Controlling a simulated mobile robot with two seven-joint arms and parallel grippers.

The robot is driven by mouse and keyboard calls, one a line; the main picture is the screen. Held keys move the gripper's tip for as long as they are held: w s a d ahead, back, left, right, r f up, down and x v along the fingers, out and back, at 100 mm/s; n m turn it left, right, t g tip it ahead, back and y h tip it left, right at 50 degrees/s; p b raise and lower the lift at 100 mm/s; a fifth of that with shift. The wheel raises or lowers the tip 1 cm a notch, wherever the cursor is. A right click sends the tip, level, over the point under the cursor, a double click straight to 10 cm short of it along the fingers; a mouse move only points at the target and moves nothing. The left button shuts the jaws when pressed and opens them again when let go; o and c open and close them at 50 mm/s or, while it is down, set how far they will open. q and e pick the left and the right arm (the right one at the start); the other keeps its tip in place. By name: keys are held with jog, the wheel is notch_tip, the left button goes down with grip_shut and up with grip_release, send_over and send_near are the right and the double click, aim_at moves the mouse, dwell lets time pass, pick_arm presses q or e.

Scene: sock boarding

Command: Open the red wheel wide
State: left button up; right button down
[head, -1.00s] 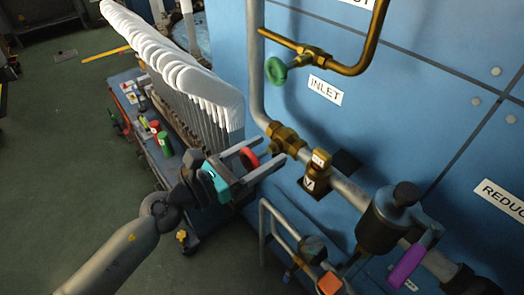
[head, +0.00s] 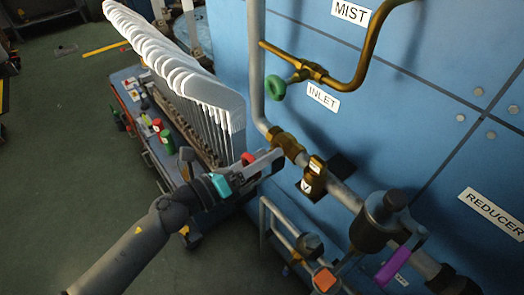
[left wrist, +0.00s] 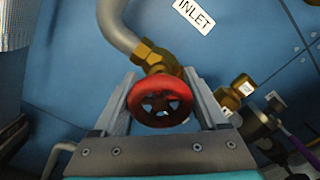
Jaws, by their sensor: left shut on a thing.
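The red wheel (left wrist: 160,101) sits on a brass valve (left wrist: 156,58) in the grey pipe below the INLET label. In the left wrist view it lies between the two fingers of my left gripper (left wrist: 164,100), with one finger on each side of its rim. In the head view my left gripper (head: 262,165) is at the wheel, and only a part of the red wheel (head: 249,159) shows behind the fingers. The left gripper is shut on the wheel. My right gripper is in neither view.
A green wheel (head: 275,88) is on the brass pipe above. A brass fitting (head: 313,178), a dark regulator (head: 377,222) and a purple lever (head: 392,266) lie further right along the pipe. White sock boards (head: 190,75) stand on a cart to the left.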

pick_arm(q)
jog(key=shift+n+p, duration=0.3)
jog(key=shift+n, duration=0.5)
jog(key=o, duration=1.3)
jog(key=shift+a, duration=0.1)
jog(key=b+v, duration=0.1)
jog(key=v, duration=1.4)
jog(key=shift+s+b, duration=0.1)
jog(key=shift+b, duration=0.2)
